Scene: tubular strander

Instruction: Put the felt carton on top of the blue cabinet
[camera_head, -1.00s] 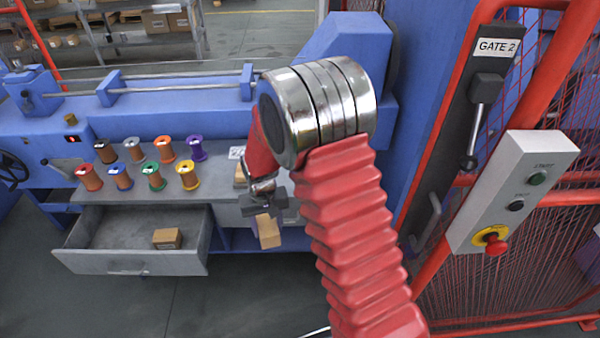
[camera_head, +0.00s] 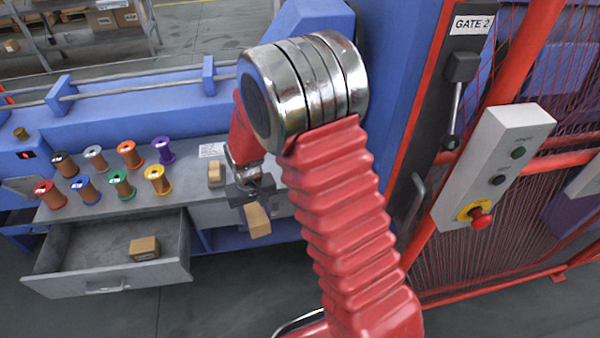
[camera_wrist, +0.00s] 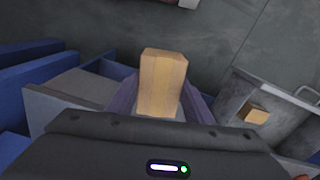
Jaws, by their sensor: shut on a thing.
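My gripper (camera_head: 250,192) is shut on a small tan carton (camera_head: 257,220), which hangs below the jaws in front of the grey bench. In the wrist view the carton (camera_wrist: 162,82) sits between the two fingers. I cannot read any label that shows whether it is the felt carton. A tall blue housing (camera_head: 390,90) stands behind my arm, partly hidden by it; I cannot tell if it is the blue cabinet.
Several coloured spools stand on the grey bench (camera_head: 108,207) at left. Another carton (camera_head: 215,172) is on the bench, and one (camera_head: 144,248) lies in the open drawer (camera_head: 110,280). A red mesh gate and control box (camera_head: 495,165) are at right.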

